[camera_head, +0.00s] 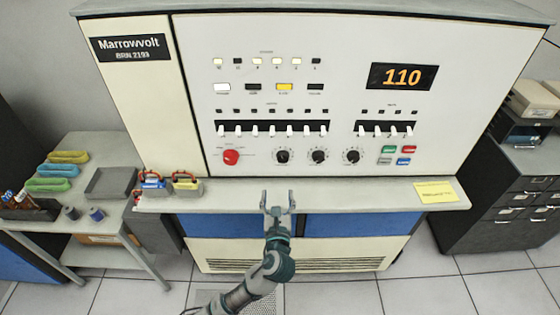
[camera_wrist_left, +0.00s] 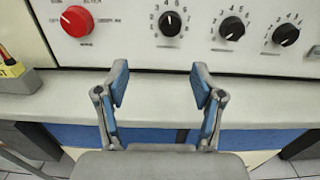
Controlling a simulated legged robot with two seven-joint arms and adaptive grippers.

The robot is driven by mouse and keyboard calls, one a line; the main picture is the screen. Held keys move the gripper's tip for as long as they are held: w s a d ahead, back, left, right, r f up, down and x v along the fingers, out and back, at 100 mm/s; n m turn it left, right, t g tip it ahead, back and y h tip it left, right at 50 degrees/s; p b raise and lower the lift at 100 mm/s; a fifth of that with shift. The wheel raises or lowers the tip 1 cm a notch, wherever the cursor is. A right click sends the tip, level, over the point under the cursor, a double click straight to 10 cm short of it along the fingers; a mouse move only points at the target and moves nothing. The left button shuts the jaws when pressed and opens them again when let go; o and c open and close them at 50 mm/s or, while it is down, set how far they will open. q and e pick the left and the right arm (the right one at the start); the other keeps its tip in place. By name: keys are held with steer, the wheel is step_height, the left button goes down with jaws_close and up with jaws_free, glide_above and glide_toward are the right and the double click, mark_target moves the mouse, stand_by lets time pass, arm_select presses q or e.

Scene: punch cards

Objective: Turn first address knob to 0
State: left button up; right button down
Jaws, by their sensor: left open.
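Three black address knobs sit in a row low on the white panel. The first address knob (camera_head: 282,156) is the leftmost; it also shows at the top of the left wrist view (camera_wrist_left: 170,23), with numbers around it. The exact number it points to is hard to read. The second (camera_head: 318,156) and third (camera_head: 352,156) are to its right. My left gripper (camera_head: 277,195) is open and empty at the console's ledge, below the first knob and apart from it. In the left wrist view its two blue-padded fingers (camera_wrist_left: 160,82) are spread wide. My right gripper is out of view.
A red knob (camera_head: 231,157) is left of the address knobs. An orange display (camera_head: 403,77) reads 110. White switches (camera_head: 272,128) line up above the knobs. The grey ledge (camera_head: 340,196) juts out below, with two padlock-like items (camera_head: 187,185) at left and a yellow note (camera_head: 435,192) at right.

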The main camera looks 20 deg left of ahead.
arm_select(q)
glide_toward(280, 161)
steer(key=w, duration=0.7)
steer(key=w+a, duration=0.1)
steer(key=shift+w+a+r, duration=0.1)
steer(key=shift+w+a, duration=0.4)
steer(key=shift+a, duration=0.4)
steer(key=shift+d, duration=0.6)
steer(key=c, duration=0.5)
steer(key=shift+d, duration=0.3)
steer(key=c, duration=0.5)
steer(key=shift+r, duration=0.1)
steer(key=shift+c, duration=0.8)
steer(key=shift+a, duration=0.4)
steer(key=shift+d, duration=0.2)
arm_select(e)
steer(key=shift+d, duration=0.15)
